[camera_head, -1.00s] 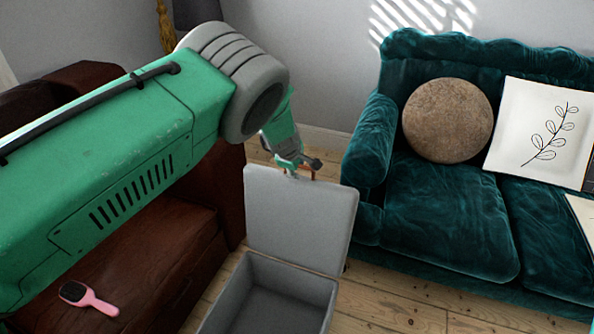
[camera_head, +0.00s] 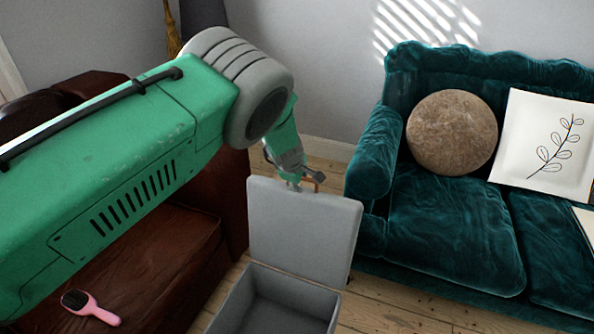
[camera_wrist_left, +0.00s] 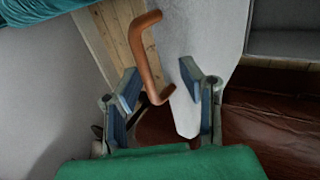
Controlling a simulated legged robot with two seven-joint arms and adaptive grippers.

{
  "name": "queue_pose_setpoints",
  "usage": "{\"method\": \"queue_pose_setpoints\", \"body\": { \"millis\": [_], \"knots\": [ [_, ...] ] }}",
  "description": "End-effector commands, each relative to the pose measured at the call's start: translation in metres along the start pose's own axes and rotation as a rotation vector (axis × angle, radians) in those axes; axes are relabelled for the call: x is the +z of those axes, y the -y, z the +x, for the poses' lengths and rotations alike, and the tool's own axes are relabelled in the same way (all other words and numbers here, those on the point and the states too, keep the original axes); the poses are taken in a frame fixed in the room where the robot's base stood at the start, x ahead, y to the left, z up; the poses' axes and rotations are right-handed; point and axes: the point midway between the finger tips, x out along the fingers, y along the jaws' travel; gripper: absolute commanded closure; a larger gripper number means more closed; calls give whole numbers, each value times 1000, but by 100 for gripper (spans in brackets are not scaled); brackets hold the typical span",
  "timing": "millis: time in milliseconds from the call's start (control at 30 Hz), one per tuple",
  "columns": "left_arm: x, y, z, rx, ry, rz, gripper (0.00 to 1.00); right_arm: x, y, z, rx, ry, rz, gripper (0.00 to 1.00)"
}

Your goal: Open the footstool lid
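The footstool is a grey box (camera_head: 282,296) with an open, hollow inside, low in the head view. Its grey lid (camera_head: 304,229) stands roughly upright at the box's back edge. An orange-brown handle (camera_wrist_left: 146,52) sticks out from the lid, which also shows in the left wrist view (camera_wrist_left: 206,32). My left gripper (camera_head: 296,178) is at the lid's top edge, beside the handle. In the left wrist view its two fingers (camera_wrist_left: 163,90) are apart, with the handle's lower end near the left finger. I see no firm grip. My right gripper is out of view.
A teal velvet sofa (camera_head: 448,225) with a round brown cushion (camera_head: 452,132) and a white leaf-print cushion (camera_head: 545,145) stands to the right. A brown leather seat (camera_head: 165,262) holding a pink brush (camera_head: 90,306) is at left. Bare floorboards (camera_head: 385,308) lie between.

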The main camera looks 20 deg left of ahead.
Motion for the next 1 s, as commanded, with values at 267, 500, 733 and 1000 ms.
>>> {"method": "queue_pose_setpoints", "body": {
  "millis": [267, 500, 733, 1000],
  "knots": [
    [1, -3, -56, 6, 0, -1, 69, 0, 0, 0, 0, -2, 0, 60],
    [2, -4, -97, 9, -1, 2, 69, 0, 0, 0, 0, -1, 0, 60],
    [2, -4, -111, 9, -2, 3, 69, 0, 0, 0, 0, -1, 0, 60],
    [2, -4, -111, 10, -3, 3, 69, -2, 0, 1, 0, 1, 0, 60]
  ]
}}
